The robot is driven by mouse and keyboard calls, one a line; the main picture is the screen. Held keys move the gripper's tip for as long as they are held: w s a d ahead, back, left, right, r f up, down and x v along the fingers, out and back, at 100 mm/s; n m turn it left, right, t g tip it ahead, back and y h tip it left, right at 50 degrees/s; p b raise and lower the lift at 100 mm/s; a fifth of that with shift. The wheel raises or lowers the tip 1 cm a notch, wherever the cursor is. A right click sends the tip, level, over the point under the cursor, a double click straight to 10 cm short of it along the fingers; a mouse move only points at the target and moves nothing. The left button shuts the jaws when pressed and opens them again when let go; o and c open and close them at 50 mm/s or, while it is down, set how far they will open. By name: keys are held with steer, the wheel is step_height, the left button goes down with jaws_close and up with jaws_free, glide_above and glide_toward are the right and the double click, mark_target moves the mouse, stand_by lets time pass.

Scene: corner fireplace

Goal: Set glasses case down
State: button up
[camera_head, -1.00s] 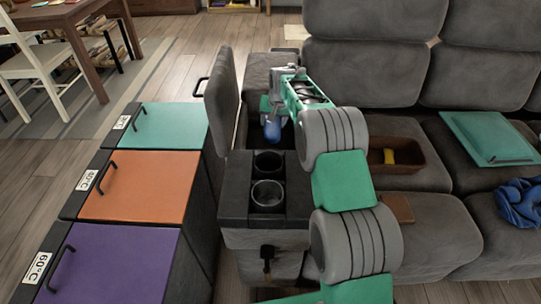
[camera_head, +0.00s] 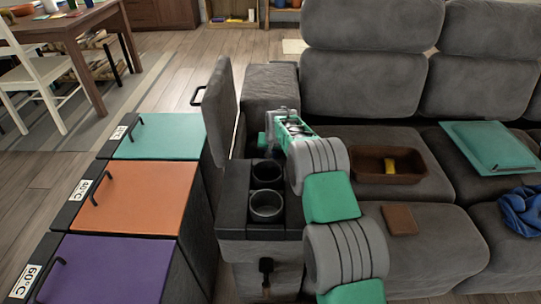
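My gripper (camera_head: 268,146) reaches down into the open storage compartment of the sofa's console, behind the two cup holders. Its fingertips are mostly hidden by the console and my own arm, so I cannot see whether they are open or shut. The glasses case, which seems to be the blue object seen earlier at the gripper, does not show clearly now. The compartment's lid (camera_head: 221,112) stands upright at the left. The inside of the compartment is hidden from this view.
Two cup holders (camera_head: 267,205) sit in front of the compartment. A brown tray (camera_head: 360,177) with a yellow thing, a brown flat item (camera_head: 398,220), a teal cushion (camera_head: 490,145) and a blue cloth (camera_head: 525,210) lie on the seats. Coloured lidded bins (camera_head: 140,206) stand left.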

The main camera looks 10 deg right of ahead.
steer(key=o, duration=1.6)
steer(key=shift+f, duration=0.15)
steer(key=shift+c, duration=0.2)
steer(key=shift+r, duration=0.4)
steer(key=p+v, duration=0.3)
steer(key=v, duration=0.8)
steer(key=shift+s+r, duration=0.2)
steer(key=shift+r, duration=0.05)
steer(key=shift+r, duration=0.1)
